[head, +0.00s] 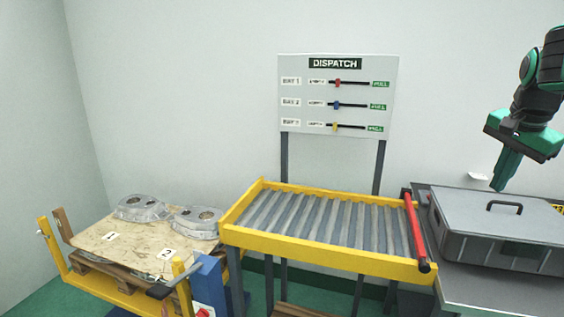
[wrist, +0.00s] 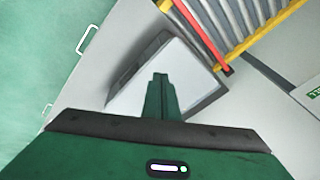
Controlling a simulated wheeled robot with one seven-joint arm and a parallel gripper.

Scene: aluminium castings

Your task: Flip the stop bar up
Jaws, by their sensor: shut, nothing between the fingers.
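The stop bar (head: 415,230) is a red bar at the right end of the roller conveyor (head: 325,222). It lies across the end of the rollers, with dark ends. In the wrist view the red stop bar (wrist: 203,35) shows at the upper middle, beside the yellow frame. My gripper (head: 505,186) is shut and empty, pointing down above the grey case, to the right of the bar and apart from it. In the wrist view my gripper (wrist: 159,78) shows its closed green fingers over the case.
A grey lidded case (head: 495,222) with a black handle stands on a grey bench right of the conveyor. A dispatch board (head: 338,97) stands behind the conveyor. Castings (head: 143,208) lie on a board on a yellow-framed pallet stand at left. The space above the rollers is clear.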

